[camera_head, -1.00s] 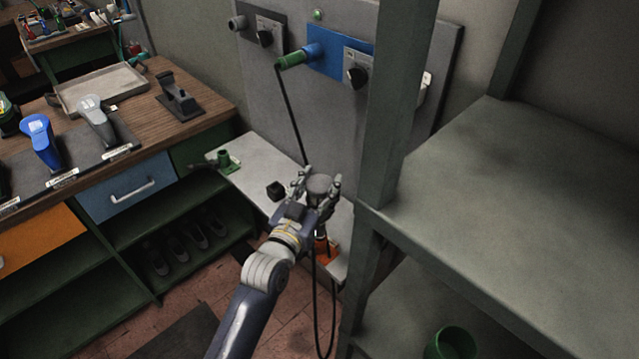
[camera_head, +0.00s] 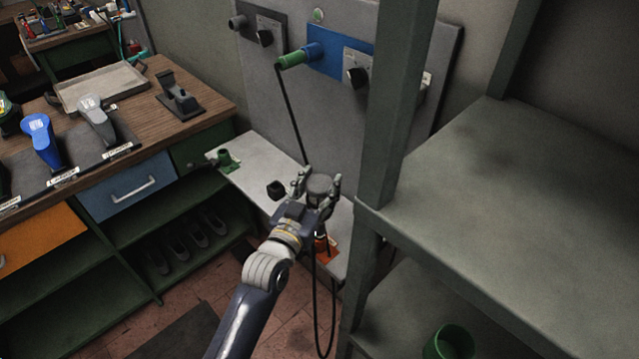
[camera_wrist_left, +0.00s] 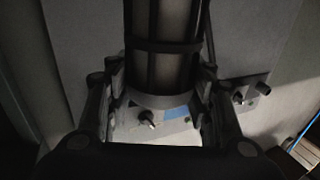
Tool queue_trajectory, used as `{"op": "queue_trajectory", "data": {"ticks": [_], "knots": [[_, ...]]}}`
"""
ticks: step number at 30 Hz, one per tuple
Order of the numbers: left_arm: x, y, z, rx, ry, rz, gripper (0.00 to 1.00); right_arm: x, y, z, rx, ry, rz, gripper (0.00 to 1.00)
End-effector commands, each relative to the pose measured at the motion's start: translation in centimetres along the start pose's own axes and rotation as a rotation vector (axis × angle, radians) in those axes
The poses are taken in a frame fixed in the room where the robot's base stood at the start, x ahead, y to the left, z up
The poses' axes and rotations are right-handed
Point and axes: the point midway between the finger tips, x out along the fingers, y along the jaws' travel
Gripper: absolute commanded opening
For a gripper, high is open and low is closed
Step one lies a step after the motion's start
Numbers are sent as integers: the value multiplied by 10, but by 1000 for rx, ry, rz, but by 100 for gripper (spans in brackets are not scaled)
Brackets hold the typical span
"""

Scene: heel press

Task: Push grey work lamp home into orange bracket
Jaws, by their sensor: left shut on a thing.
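The grey work lamp (camera_head: 320,184) stands roughly upright over the light bench, its round grey end facing up. My left gripper (camera_head: 318,190) is shut on it, with fingers on both sides. In the left wrist view the dark, ribbed lamp body (camera_wrist_left: 165,45) lies between the two fingers (camera_wrist_left: 160,95). The orange bracket (camera_head: 327,248) is at the near end of the bench, just below the lamp. The lamp's lower end and its contact with the bracket are mostly hidden by my gripper. My right gripper is not in view.
A black cable (camera_head: 289,115) runs from the green plug (camera_head: 293,60) on the wall panel towards the lamp; a cable loop hangs below the bench. A green shelf unit (camera_head: 480,220) stands close on the right. A small black block (camera_head: 275,189) lies on the bench (camera_head: 250,180).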

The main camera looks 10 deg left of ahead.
Motion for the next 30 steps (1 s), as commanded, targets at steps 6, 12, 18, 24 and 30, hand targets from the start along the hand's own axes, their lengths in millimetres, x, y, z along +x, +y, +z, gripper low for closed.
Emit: {"op": "queue_trajectory", "data": {"ticks": [6,12,18,24,30], "knots": [[0,0,-1,0,4,0,20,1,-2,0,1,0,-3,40],[0,0,3,0,4,0,20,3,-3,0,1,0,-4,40],[0,0,7,0,5,0,20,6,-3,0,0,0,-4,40],[0,0,9,0,5,0,62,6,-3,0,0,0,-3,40],[0,0,10,0,3,0,72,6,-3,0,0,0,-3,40]]}}
